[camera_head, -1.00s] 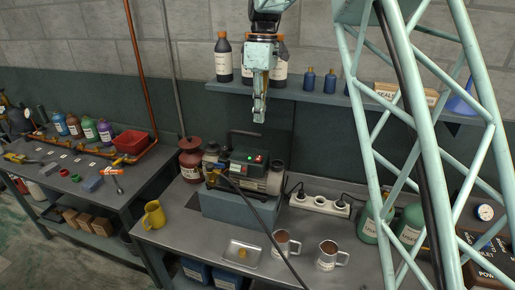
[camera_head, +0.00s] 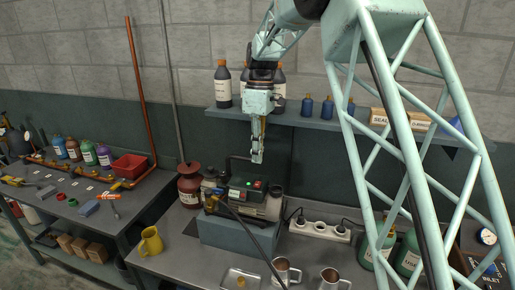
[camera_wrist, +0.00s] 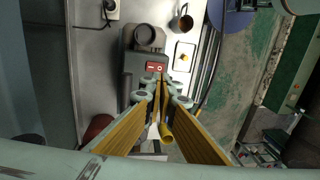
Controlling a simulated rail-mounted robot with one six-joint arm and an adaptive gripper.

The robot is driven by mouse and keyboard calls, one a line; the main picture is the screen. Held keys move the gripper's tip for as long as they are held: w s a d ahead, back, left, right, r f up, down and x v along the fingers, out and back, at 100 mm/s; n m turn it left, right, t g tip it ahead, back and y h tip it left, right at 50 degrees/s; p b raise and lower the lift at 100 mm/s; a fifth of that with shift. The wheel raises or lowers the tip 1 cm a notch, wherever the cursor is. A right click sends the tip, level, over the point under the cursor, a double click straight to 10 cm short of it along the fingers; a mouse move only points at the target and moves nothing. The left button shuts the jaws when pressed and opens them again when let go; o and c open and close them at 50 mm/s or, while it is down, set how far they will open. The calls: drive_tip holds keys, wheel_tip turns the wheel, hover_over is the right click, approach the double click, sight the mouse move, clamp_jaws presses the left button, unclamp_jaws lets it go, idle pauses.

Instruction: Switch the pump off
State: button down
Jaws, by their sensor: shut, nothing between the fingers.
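The pump (camera_head: 262,206) is a dark and grey machine on a blue-grey block on the bench. Its dark top panel carries a small red and green switch (camera_head: 250,184). In the wrist view, the red switch (camera_wrist: 156,67) shows white marks on the pump's grey body (camera_wrist: 143,55). My gripper (camera_head: 257,160) points down just above the pump panel, apart from it in the head view. It is shut and empty. In the wrist view, my gripper (camera_wrist: 160,84) converges just below the switch, and the fingers hide part of the pump.
A white power strip (camera_head: 320,227) lies right of the pump; a dark red canister (camera_head: 189,186) stands left. A bottle shelf (camera_head: 300,119) runs behind my gripper.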

sight(255, 184)
drive_tip(key=shift+s+a+f, duration=0.1)
drive_tip(key=shift+s+f, duration=0.1)
drive_tip(key=shift+f, duration=1.2)
drive_tip(key=shift+s+d+f, duration=0.1)
drive_tip(key=shift+s+f, duration=0.1)
drive_tip(key=shift+f, duration=1.2)
drive_tip(key=shift+s+a+f, duration=0.1)
drive_tip(key=shift+s+f, duration=0.1)
drive_tip(key=shift+f, duration=1.2)
drive_tip(key=shift+a+f, duration=0.1)
